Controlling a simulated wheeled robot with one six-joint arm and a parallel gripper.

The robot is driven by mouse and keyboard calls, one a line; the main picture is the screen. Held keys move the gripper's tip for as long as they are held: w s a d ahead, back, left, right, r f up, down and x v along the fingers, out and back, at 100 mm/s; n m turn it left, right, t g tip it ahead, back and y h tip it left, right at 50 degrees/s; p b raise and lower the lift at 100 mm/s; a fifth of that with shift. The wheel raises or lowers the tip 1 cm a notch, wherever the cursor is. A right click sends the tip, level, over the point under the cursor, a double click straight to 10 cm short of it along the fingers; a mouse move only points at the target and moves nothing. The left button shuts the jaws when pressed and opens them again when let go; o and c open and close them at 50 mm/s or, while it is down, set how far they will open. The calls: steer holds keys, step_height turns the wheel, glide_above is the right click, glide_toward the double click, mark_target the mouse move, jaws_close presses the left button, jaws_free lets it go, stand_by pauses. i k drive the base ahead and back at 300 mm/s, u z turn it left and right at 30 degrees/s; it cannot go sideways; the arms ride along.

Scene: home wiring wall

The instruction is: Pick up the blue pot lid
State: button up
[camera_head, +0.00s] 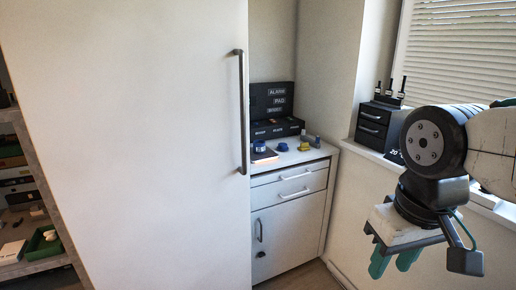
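Several small things stand on the white cabinet's top in the head view. A small blue round thing (283,147) sits near the middle and looks like the blue pot lid, though it is too small to be sure. Another blue thing with a pale part (259,147) stands to its left. My gripper (394,263) hangs at the lower right with its two green fingers pointing down. The fingers are apart with nothing between them. It is well to the right of the cabinet and far from the blue things.
A large white door (130,140) with a dark vertical handle (240,110) fills the left and hides part of the white cabinet (290,235). Black boxes (272,99) stand at its back. A black drawer unit (376,125) sits on the windowsill. Shelves (30,205) stand far left.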

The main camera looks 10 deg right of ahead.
mark_target(282, 147)
steer(key=z, duration=0.35)
steer(key=i, duration=1.8)
steer(key=u, duration=0.25)
